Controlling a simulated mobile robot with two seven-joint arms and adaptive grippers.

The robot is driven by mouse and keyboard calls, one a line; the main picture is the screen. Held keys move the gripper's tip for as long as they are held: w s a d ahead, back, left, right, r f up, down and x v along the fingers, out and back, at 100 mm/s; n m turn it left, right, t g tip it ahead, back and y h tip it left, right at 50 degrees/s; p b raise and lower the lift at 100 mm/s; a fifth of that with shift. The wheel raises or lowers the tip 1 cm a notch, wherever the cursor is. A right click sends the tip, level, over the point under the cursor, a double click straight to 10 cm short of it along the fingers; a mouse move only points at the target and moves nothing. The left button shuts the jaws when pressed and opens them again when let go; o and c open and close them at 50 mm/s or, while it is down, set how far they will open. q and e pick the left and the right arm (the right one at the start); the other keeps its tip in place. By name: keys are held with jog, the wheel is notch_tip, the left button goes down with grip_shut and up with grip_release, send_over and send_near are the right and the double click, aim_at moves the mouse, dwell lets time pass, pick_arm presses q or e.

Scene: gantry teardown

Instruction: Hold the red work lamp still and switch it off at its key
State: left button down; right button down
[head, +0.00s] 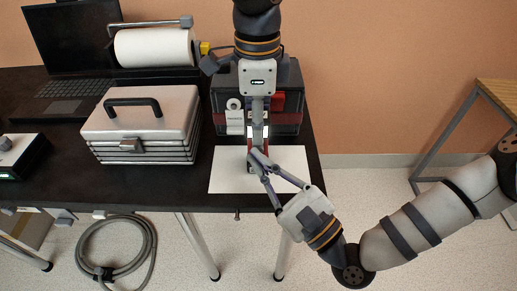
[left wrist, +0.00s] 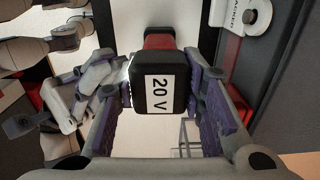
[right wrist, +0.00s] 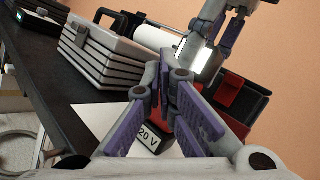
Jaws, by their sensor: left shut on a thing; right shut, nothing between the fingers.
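The red work lamp has a black base marked "20 V" (left wrist: 153,95) and a red part (left wrist: 158,40) beyond it in the left wrist view. Its base also shows behind the fingers in the right wrist view (right wrist: 148,141). In the head view the lamp is mostly hidden by my grippers, with a bright white glow beside the fingers. My left gripper (head: 257,143) comes down from above and is shut on the lamp. My right gripper (head: 254,155) is shut and empty, its tips close beside the lamp. Whether they touch it, and the key itself, I cannot make out.
A white sheet (head: 228,172) lies on the black table (head: 60,185) under the lamp. A black and red case (head: 290,105) stands behind. A silver toolbox (head: 140,128), paper roll (head: 152,47) and laptop (head: 70,60) are left. A hose (head: 118,245) lies on the floor.

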pick_arm(q)
jog(key=shift+f, duration=0.1)
pick_arm(e)
jog(key=shift+w, duration=0.3)
jog(key=shift+s, duration=1)
jog(key=s, duration=0.6)
pick_arm(q)
jog(key=c, duration=1)
grip_release()
